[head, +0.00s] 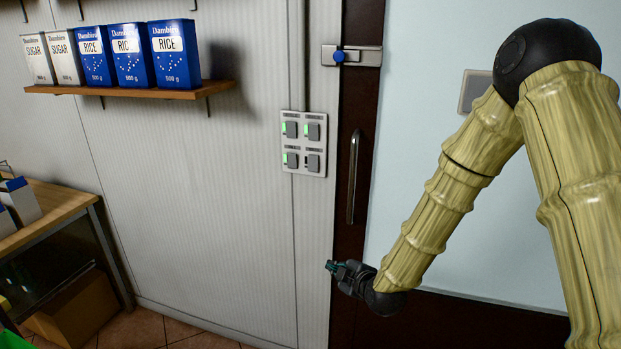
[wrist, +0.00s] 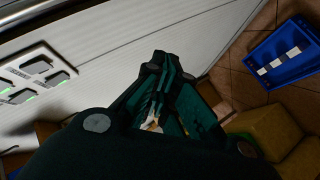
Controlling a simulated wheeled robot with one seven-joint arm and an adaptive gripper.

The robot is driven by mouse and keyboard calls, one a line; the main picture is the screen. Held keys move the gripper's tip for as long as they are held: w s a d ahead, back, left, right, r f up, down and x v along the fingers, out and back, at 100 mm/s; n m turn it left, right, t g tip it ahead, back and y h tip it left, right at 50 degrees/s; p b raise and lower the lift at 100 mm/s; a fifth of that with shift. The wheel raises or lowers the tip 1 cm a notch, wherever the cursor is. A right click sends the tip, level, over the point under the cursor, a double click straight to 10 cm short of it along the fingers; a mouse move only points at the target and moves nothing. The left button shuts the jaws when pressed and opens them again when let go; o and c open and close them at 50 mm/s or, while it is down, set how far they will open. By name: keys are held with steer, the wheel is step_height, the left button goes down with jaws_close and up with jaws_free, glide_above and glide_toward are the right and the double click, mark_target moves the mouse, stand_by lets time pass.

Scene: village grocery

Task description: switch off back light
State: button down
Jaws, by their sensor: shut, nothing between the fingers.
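A grey switch panel (head: 304,143) is on the white wall, left of the dark door frame, with switches in two rows. Green lights glow beside the upper left switch (head: 291,130), upper right switch (head: 312,131) and lower left switch (head: 291,160). The lower right switch (head: 313,163) shows no green light. In the wrist view the closed fingertips (wrist: 166,60) point along the wall, and the panel (wrist: 38,72) is at the left edge.
A wooden shelf (head: 130,91) holds sugar and rice packs at upper left. A table (head: 48,212) stands at left. A blue crate (wrist: 282,62) is on the tiled floor.

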steer(key=w+a+r+n+t+y, duration=0.1)
steer(key=w+r+n, duration=0.2)
steer(key=r, duration=0.6)
steer(key=w+a+r+n+t+y, duration=0.1)
steer(key=w+r+n+t, duration=0.1)
steer(key=r, duration=0.8)
steer(key=w+a+r+n+t+y, duration=0.1)
steer(key=w+r+n+t, duration=0.1)
steer(key=r, duration=0.8)
steer(key=shift+w+a+r+n, duration=0.2)
steer(key=shift+w+a+n, duration=0.15)
steer(key=shift+w+n, duration=0.65)
steer(key=shift+w, duration=0.2)
steer(key=p, duration=0.6)
glide_toward(309, 133)
steer(key=shift+w+a+r, duration=0.3)
steer(key=shift+w+a, duration=0.4)
steer(key=shift+w, duration=0.1)
steer(key=shift+w+a+r, duration=0.25)
steer(key=shift+w+a, duration=0.45)
steer(key=shift+w, duration=0.05)
steer(key=shift+w+a+r, duration=0.3)
steer(key=shift+w+a, duration=0.4)
steer(key=shift+w, duration=0.1)
steer(key=shift+d, duration=0.1)
steer(key=shift+r+m, duration=0.1)
steer(key=shift+m, duration=0.2)
